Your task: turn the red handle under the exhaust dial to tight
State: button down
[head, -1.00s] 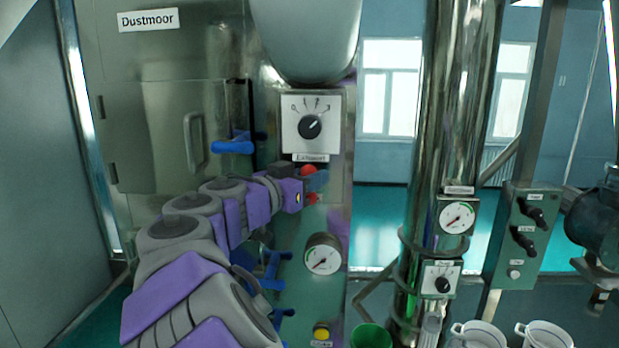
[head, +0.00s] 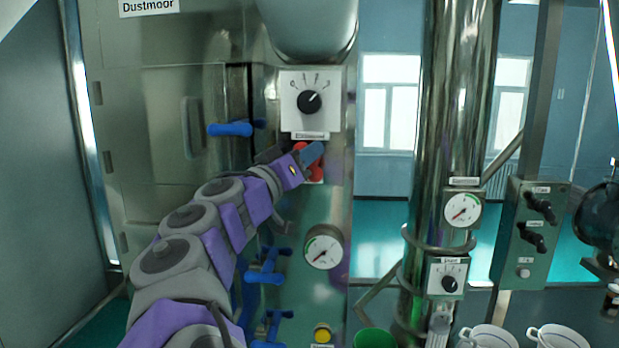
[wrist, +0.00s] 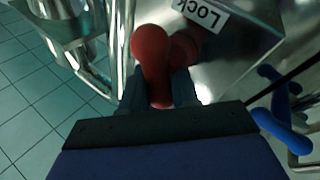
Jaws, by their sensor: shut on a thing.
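The red handle (wrist: 151,60) fills the upper middle of the wrist view, its grip between the two dark fingers of my gripper (wrist: 158,92). A "Lock" label is beside it on the metal. In the head view, my gripper (head: 312,153) is just under the exhaust dial (head: 309,102), and parts of the red handle (head: 316,172) show around the fingers. My gripper is shut on the handle. The handle's exact angle is partly hidden in the head view. The exhaust dial is a white plate with a black knob.
Several blue handles (head: 231,129) stick out along the metal cabinet to the left and below my arm. A round gauge (head: 323,247) and a yellow button (head: 322,334) are below. A shiny vertical pipe (head: 458,120) stands to the right.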

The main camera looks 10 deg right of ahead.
jog(key=n+t+b, duration=0.1)
jog(key=b, duration=0.1)
jog(key=n+t+b, duration=0.1)
jog(key=n, duration=0.1)
jog(key=shift+a+f+n+b, duration=0.2)
jog(key=shift+f+n+b, duration=0.1)
jog(key=shift+f+b, duration=0.1)
jog(key=n+t+b, duration=0.1)
jog(key=n+b, duration=0.1)
jog(key=n+t+y+b, duration=0.1)
jog(key=n+b, duration=0.1)
jog(key=n+t+y+b, duration=0.1)
jog(key=n+b, duration=0.1)
jog(key=b, duration=0.1)
jog(key=shift+a+f+n+t, duration=0.15)
jog(key=shift+f+n+t, duration=0.25)
jog(key=n+t+y+b, duration=0.1)
jog(key=n+b, duration=0.1)
jog(key=n+t+y+b, duration=0.1)
jog(key=n+y+b, duration=0.1)
jog(key=shift+f, duration=0.2)
jog(key=n+y+b, duration=0.1)
jog(key=n, duration=0.1)
jog(key=n+t+y+b, duration=0.1)
jog(key=n+y+b, duration=0.1)
jog(key=shift+w+a+n+t+b, duration=0.1)
jog(key=shift+a+n+t+b, duration=0.05)
jog(key=shift+n+t+b, duration=0.15)
jog(key=shift+r+n+y, duration=0.1)
jog(key=shift+n+y, duration=0.2)
